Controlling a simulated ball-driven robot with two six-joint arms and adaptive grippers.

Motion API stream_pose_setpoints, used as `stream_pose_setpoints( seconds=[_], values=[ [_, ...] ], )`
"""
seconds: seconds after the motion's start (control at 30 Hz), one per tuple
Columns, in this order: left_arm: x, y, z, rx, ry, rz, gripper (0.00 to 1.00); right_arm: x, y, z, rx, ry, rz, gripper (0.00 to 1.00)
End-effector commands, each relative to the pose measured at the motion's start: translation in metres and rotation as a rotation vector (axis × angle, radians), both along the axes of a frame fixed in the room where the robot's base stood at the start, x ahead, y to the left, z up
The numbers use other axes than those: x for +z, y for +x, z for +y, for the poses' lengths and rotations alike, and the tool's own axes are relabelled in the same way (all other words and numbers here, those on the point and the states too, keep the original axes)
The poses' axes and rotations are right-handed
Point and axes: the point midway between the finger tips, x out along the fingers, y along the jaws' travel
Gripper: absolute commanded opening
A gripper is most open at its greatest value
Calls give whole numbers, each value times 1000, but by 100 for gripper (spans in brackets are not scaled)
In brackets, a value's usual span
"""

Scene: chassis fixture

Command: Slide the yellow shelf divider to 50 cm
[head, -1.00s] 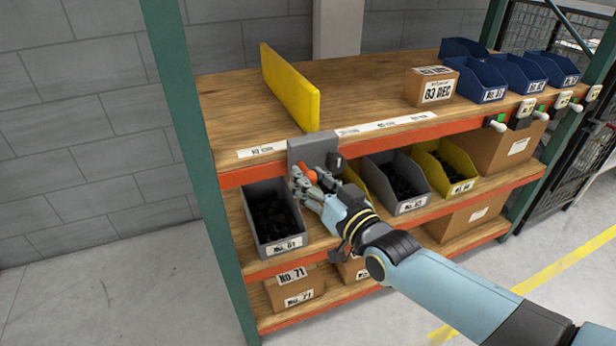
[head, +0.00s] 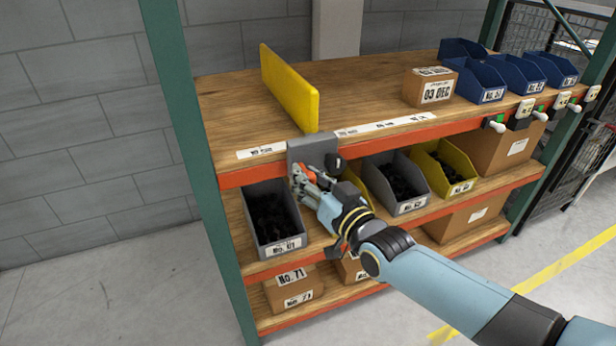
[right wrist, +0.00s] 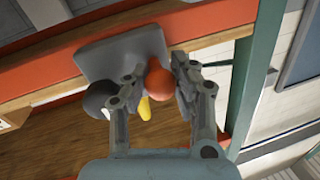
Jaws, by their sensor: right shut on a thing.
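The yellow shelf divider (head: 291,88) stands upright on the wooden top shelf, left of the middle. Its grey bracket (head: 304,149) hangs over the shelf's front edge and also shows in the right wrist view (right wrist: 121,54). An orange knob (right wrist: 160,84) sticks out from the bracket, with a black knob (right wrist: 97,100) beside it. My right gripper (head: 303,180) is at the bracket's front, its fingers (right wrist: 158,74) on both sides of the orange knob, shut on it. The fingers partly hide the knob in the head view. My left gripper is not in view.
A label strip (head: 386,126) runs along the top shelf's front edge; its scale is too small to read. A cardboard box (head: 430,88) and several blue bins (head: 487,83) stand farther right on top. A grey bin (head: 272,222) sits below, left of my gripper.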

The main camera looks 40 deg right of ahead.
Motion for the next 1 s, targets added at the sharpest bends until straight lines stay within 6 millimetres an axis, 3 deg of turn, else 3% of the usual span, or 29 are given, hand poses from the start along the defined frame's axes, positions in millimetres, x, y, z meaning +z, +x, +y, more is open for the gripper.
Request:
stream_pose_setpoints(
  seconds=[0.17,0.37,0.67,1.0],
  values=[
    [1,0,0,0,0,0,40,0,-2,-7,1,-2,0,0],
    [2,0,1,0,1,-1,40,1,-9,-39,2,-7,-2,0],
    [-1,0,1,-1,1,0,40,0,-32,-133,3,-10,0,0],
    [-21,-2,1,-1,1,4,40,-1,-56,-235,4,-8,-2,0]
  ],
)
